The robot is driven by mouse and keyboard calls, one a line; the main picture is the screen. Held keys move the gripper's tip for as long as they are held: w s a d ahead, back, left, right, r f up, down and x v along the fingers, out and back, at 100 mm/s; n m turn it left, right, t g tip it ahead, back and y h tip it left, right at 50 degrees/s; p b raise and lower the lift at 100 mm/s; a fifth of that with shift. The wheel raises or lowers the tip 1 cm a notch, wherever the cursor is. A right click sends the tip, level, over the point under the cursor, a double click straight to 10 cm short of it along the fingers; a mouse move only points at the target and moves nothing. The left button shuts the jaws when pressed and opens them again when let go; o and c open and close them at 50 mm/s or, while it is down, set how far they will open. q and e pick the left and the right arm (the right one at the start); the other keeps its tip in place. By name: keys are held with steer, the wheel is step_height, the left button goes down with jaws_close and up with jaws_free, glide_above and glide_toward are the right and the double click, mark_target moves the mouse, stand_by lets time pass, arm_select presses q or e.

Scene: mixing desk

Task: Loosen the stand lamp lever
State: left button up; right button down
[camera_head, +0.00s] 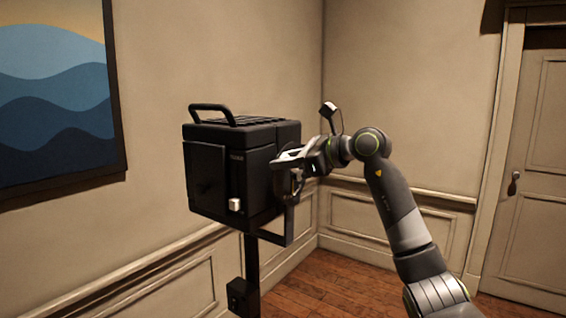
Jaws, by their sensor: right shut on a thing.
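The black stand lamp (213,180) is in the middle of the head view, a boxy head with a carrying handle on top, held by a bracket on a black upright pole. My right gripper (283,160) is at the right side of the lamp head, near the bracket's side. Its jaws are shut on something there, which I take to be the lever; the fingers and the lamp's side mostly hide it. A small pale knob (235,204) shows low on the lamp's front. My left gripper is not in view.
A framed blue wave picture (55,95) hangs on the left wall. A panelled door (535,170) stands at the far right. The wooden floor (335,285) is clear right of the lamp pole (251,262).

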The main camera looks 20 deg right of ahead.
mark_target(279, 146)
steer(key=m, duration=0.1)
steer(key=w+d+r+m+y+p, duration=0.1)
steer(key=d+m+p, duration=0.1)
steer(key=shift+w+r+m+g, duration=0.25)
steer(key=shift+r+m+g, duration=0.05)
steer(key=shift+r+m, duration=0.1)
steer(key=shift+w+d+r+m+y+p, duration=0.2)
steer(key=shift+w+d+m+y+p, duration=0.35)
steer(key=shift+m+p, duration=0.45)
steer(key=shift+w+d+m+y+p, duration=0.45)
steer(key=shift+d+m+p, duration=0.15)
steer(key=shift+m, duration=0.5)
steer(key=c, duration=1.3)
jaws_free()
steer(key=shift+r, duration=0.1)
